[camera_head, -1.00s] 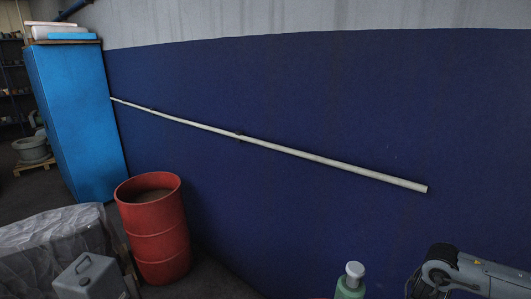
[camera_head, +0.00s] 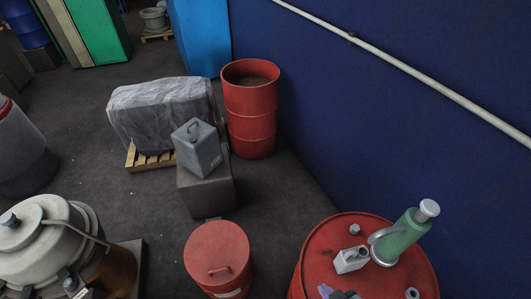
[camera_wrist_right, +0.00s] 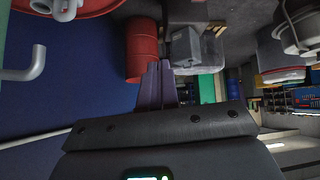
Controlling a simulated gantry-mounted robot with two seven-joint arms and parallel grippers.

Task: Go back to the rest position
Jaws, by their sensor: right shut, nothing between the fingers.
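My right gripper (camera_head: 338,293) shows only as purple fingertips at the bottom edge of the head view, over the red drum top. In the right wrist view its purple fingers (camera_wrist_right: 161,84) are together with nothing between them. My left gripper is out of view.
A smaller red drum (camera_head: 217,250), a grey jerrycan (camera_head: 197,147) on a block, an open red barrel (camera_head: 251,120) and a separator (camera_head: 40,235) stand around open floor.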

